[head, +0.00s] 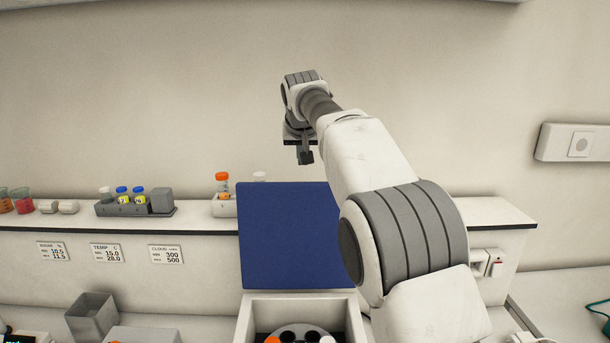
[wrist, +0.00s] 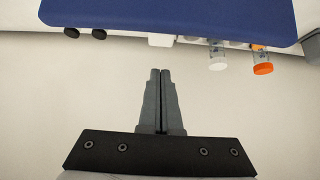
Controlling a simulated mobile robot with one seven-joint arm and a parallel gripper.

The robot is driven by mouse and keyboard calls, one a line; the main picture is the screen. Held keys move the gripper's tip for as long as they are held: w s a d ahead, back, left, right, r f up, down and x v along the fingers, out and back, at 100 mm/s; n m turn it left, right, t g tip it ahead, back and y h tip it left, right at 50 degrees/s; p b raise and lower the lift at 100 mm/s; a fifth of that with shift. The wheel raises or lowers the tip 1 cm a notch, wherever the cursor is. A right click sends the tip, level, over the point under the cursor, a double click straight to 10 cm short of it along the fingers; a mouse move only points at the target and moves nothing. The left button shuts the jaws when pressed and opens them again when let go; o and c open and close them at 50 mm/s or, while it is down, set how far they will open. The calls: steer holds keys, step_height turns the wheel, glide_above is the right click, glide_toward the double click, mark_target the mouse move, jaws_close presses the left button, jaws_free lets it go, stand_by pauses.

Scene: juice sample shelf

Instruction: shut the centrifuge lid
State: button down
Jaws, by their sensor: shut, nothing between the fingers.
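The centrifuge lid (head: 290,235) is a dark blue panel standing raised at the back of the light centrifuge body (head: 245,322). The body is open in front of it, and part of a grey rotor (head: 298,332) with an orange-capped and a white-capped tube shows at the bottom edge of the head view. My gripper (head: 306,157) is shut and empty, pointing down above the lid's top edge. In the wrist view my gripper (wrist: 160,72) shows its fingers together, and the lid (wrist: 165,18) spans the top of the picture, apart from the fingers. My arm hides the lid's right side.
A wall shelf (head: 190,223) runs behind the lid. It bears a grey rack (head: 122,208) with capped vials, an orange-capped vial (head: 222,184) in a white holder, and beakers (head: 22,200) at the left. A grey open box (head: 92,317) stands lower left.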

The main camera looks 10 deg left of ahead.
mark_target(303, 183)
steer(key=shift+w+a+f+p, duration=0.1)
steer(key=shift+w+f+p, duration=0.25)
steer(key=shift+f, duration=0.9)
steer(key=shift+w+a+f+p, duration=0.1)
steer(key=shift+w+f, duration=0.4)
steer(key=shift+f, duration=0.8)
steer(key=shift+w+a+f+p, duration=0.1)
steer(key=shift+w+f+p, duration=0.25)
steer(key=shift+f, duration=0.9)
steer(key=shift+s+d+b, duration=0.1)
steer(key=shift+s+b, duration=0.05)
steer(key=shift+b, duration=0.5)
